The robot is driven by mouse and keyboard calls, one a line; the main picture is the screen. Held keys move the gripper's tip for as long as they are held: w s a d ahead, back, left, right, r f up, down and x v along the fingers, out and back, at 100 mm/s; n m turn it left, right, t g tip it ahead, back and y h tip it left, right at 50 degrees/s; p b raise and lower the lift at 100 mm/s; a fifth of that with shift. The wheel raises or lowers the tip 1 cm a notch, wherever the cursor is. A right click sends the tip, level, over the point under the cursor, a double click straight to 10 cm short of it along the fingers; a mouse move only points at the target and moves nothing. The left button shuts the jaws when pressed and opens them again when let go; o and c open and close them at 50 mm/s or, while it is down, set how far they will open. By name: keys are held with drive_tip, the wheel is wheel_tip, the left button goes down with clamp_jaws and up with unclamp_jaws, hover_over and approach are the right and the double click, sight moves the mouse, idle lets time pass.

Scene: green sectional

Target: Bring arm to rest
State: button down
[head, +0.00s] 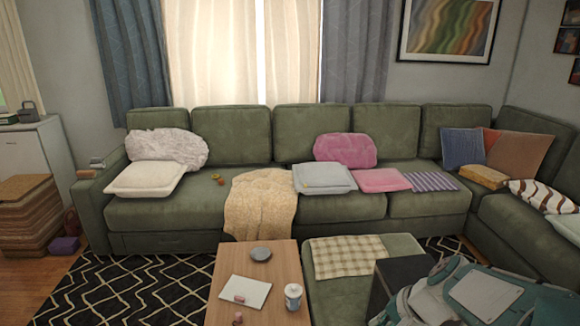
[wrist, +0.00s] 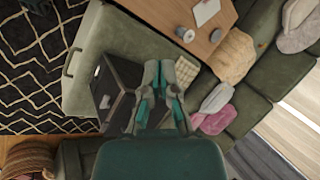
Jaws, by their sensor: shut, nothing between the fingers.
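My gripper (wrist: 159,78) shows in the wrist view, its grey fingers with teal inner faces close together and empty. It points out over the room, with the dark box (wrist: 117,88) to its left and the green sofa to its right. In the head view, a teal and grey mass at the lower right looks like part of my arm. It hides part of the dark box (head: 408,268) and the right end of the rug. I cannot pick out the fingertips in the head view.
A wooden coffee table (head: 228,285) holds a grey dish (head: 261,254), a paper (head: 245,291) and a white jar (head: 293,296). A green ottoman (head: 335,292) stands beside it. The green sectional (head: 230,214) lines the back and right. Patterned rug (head: 120,285) lies open at left.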

drive_tip(key=s+a+r+n+t+h, duration=0.1)
drive_tip(key=s+r+n+h, duration=0.3)
drive_tip(key=s+r+n, duration=0.3)
drive_tip(key=s+n, duration=0.1)
drive_tip(key=s, duration=0.4)
drive_tip(key=shift+s+a+t+h, duration=0.2)
drive_tip(key=shift+s+t+h, duration=0.1)
drive_tip(key=shift+t, duration=0.1)
drive_tip(key=shift+d+r, duration=0.1)
